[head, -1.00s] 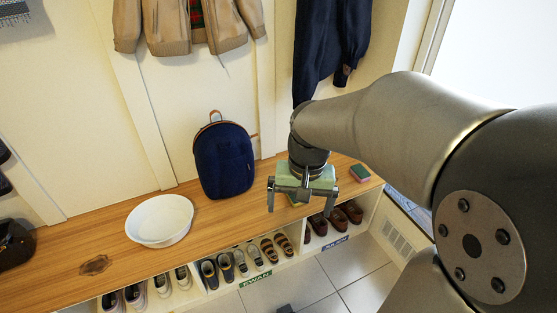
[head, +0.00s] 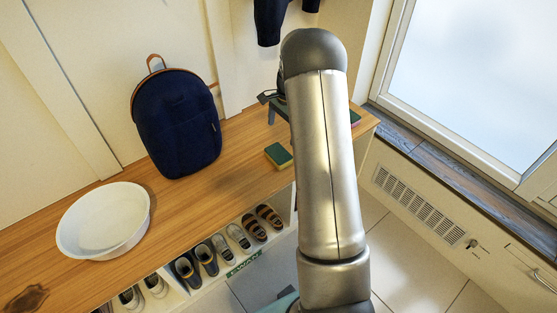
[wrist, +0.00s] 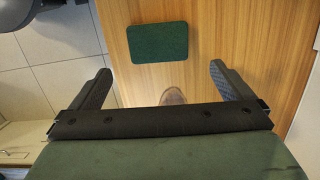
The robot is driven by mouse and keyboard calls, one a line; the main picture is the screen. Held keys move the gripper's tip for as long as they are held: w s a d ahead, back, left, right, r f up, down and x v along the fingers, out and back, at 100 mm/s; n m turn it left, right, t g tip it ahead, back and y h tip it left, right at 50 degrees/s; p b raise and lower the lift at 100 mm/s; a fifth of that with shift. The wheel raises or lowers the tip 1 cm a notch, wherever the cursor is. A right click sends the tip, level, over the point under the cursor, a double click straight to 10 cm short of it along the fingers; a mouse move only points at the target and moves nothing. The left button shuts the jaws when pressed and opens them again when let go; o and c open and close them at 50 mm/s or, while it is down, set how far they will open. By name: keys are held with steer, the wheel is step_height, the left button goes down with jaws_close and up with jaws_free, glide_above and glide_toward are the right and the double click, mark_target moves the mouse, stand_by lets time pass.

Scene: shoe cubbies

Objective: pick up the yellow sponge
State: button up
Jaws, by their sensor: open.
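The yellow sponge (head: 279,155) lies flat on the wooden bench, to the right of the backpack. Its top is dark green, and its yellow shows along the side. In the wrist view a flat green sponge (wrist: 159,43) lies beyond the fingertips, roughly centred between them; only its green top shows, and it appears to be the same one. My gripper (wrist: 160,72) is open and empty, with a finger at each side. In the head view my gripper is mostly hidden behind my arm, with one finger showing above the bench, behind the sponge.
A second sponge (head: 354,117), reddish with green, is partly hidden by my arm near the bench's right end. A navy backpack (head: 178,125) and a white bowl (head: 104,220) stand on the bench (head: 240,180). Shoes (head: 207,258) fill cubbies below. Bare wood surrounds the yellow sponge.

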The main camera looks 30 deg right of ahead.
mark_target(279, 153)
steer(key=f, duration=0.2)
steer(key=f+b, duration=0.1)
steer(key=a+f, duration=0.1)
steer(key=f, duration=0.1)
steer(key=shift+f, duration=0.35)
steer(key=f, duration=0.1)
steer(key=f+b, duration=0.1)
steer(key=f, duration=0.1)
steer(key=a+f+b, duration=0.1)
steer(key=f, duration=0.1)
steer(key=shift+s+f, duration=0.1)
steer(key=shift+s, duration=0.2)
steer(key=shift+d, duration=0.1)
steer(key=c, duration=0.8)
